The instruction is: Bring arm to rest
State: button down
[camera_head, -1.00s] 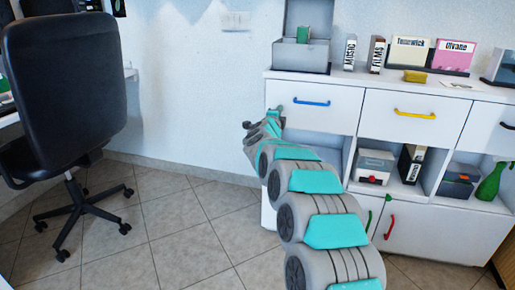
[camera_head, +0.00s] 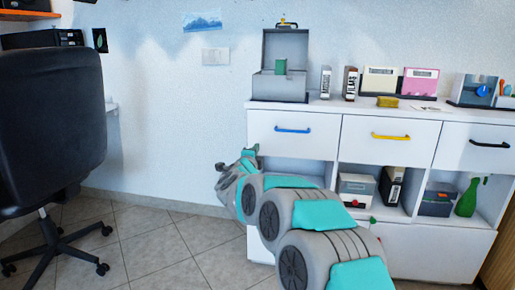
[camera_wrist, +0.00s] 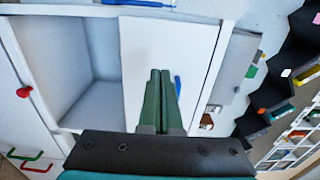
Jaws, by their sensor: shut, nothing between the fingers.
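My arm (camera_head: 325,215) reaches forward from the bottom of the head view toward the white cabinet. My gripper (camera_wrist: 159,74) shows in the wrist view with its two green fingers together and nothing between them. In the head view the gripper is seen small at the arm's far end, left of the cabinet's left drawer, partly hidden by my own wrist. In the wrist view the fingers overlap the white drawer front with the blue handle (camera_wrist: 178,85); I cannot tell the gap.
The white cabinet (camera_head: 390,110) carries an open grey box (camera_head: 285,85), black and white binders, a yellow block (camera_head: 387,101) and a blue-knobbed box. A black office chair (camera_head: 50,130) stands left. Tiled floor between is clear.

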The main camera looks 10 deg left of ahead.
jog(key=s+r+n+g+y+p, duration=0.15)
jog(key=s+n+g+y, duration=0.25)
jog(key=s+n+y, duration=0.5)
jog(key=s+d+f+n+g+h, duration=0.2)
jog(key=s+d, duration=0.8)
jog(key=s, duration=0.7)
jog(key=s+d+f+n+g+h+p, duration=0.1)
jog(key=s+d+f+n+g+h, duration=0.2)
jog(key=s, duration=1.5)
jog(key=s+d+f+n+g+h+p, duration=0.1)
jog(key=s+d+f+n+g+h, duration=0.2)
jog(key=s+d+f+g, duration=0.5)
jog(key=s+d+n+g, duration=0.1)
jog(key=s+d+g, duration=0.1)
jog(key=s+d, duration=0.6)
jog(key=shift+s+d+f+g, duration=0.35)
jog(key=shift+s+g, duration=0.05)
jog(key=shift+s, duration=0.85)
